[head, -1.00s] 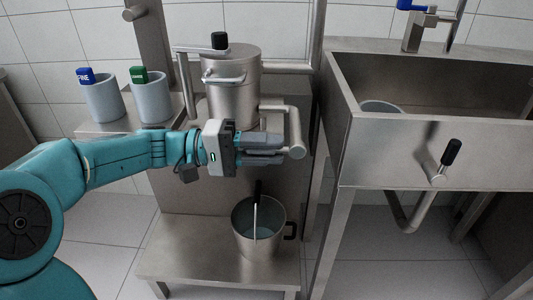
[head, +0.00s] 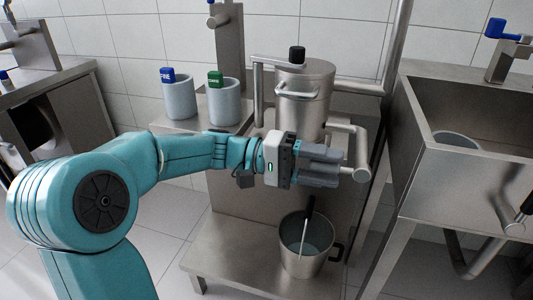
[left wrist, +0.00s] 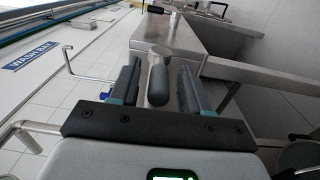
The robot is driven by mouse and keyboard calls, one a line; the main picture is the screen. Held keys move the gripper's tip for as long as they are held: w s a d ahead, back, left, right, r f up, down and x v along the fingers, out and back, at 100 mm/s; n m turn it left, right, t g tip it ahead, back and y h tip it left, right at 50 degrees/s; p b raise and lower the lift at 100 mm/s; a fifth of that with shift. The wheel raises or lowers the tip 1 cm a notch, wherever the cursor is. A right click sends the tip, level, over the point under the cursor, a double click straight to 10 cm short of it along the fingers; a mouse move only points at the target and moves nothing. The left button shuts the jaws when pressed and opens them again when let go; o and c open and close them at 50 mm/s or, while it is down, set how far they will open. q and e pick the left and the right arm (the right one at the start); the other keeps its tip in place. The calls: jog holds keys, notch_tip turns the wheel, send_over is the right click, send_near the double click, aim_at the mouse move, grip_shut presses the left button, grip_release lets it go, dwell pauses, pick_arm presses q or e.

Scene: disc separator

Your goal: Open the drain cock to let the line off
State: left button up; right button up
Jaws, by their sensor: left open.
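The steel separator vessel (head: 303,98) stands on a stand behind my left arm, with a black knob (head: 297,53) on top. A bent metal pipe (head: 361,145) comes off its right side. My left gripper (head: 335,168) is in front of the vessel, pointing right, with its fingers by the lower end of the pipe. In the left wrist view the gripper (left wrist: 160,90) is open, with a dark rounded grip on a metal stem (left wrist: 157,72) between its fingers. It looks apart from both fingers. I cannot tell for sure that it is the drain cock. My right gripper is not in view.
A steel pail (head: 304,262) with a black-handled rod in it stands on the low shelf (head: 225,262). Two grey cups, blue-tagged (head: 179,100) and green-tagged (head: 224,104), stand left of the vessel. A steel sink (head: 440,170) with a black-handled lever is at the right.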

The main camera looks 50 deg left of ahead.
pick_arm(q)
jog(key=p+v, duration=0.3)
jog(key=v, duration=1.2)
jog(key=shift+s, duration=0.1)
